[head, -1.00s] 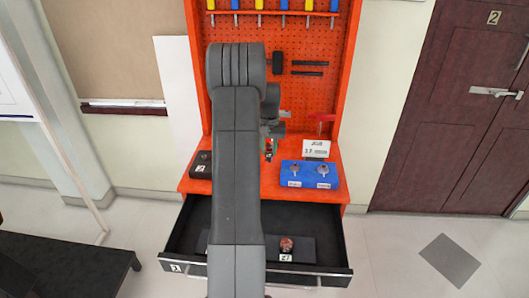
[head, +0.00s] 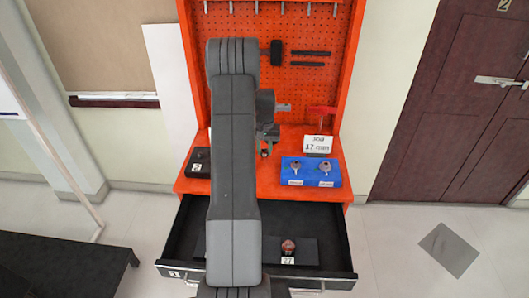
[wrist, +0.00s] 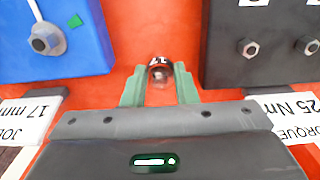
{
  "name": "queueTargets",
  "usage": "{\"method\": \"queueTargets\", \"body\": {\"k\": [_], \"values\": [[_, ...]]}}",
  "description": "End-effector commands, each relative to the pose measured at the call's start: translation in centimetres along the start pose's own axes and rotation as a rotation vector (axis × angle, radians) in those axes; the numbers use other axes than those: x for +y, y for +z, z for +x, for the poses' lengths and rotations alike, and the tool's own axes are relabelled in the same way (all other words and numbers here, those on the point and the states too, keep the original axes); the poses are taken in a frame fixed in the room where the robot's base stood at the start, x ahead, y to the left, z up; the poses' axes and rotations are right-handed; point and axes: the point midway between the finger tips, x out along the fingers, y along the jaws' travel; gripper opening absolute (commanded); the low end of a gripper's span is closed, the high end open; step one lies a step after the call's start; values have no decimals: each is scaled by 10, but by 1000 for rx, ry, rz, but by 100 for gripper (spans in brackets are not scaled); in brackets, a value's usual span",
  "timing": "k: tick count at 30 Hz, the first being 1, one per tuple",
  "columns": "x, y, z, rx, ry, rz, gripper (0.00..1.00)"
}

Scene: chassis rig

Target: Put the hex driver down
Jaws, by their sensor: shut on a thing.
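The hex driver (wrist: 160,72), a short shiny metal piece with a dark band marked 17, is between the green fingers of my gripper (wrist: 160,92) in the wrist view. My gripper is shut on it, over the bare orange bench top (wrist: 150,30). I cannot tell whether the piece touches the bench. In the head view my gripper (head: 266,148) is small and partly hidden behind my arm, between the black block on the left and the blue block on the right.
A blue block (head: 310,179) with two metal pieces stands right of my gripper. A white 17 mm card (head: 317,145) is behind it. A black block (head: 198,163) is at left. Below the bench, an open drawer (head: 330,230) holds a reddish-brown piece (head: 288,247).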

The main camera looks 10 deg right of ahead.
Motion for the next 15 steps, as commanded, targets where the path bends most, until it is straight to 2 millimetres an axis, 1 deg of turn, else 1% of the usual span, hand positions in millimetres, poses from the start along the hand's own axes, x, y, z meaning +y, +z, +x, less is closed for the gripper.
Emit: {"method": "queueTargets", "body": {"k": [1, 4, 11, 15], "values": [[0, 1, 8, -6, 1, 0, 2], [0, 1, 20, -4, 0, 0, 2], [0, 0, 22, -1, 0, 0, 2], [0, 0, 27, -1, 0, 0, 2]]}}
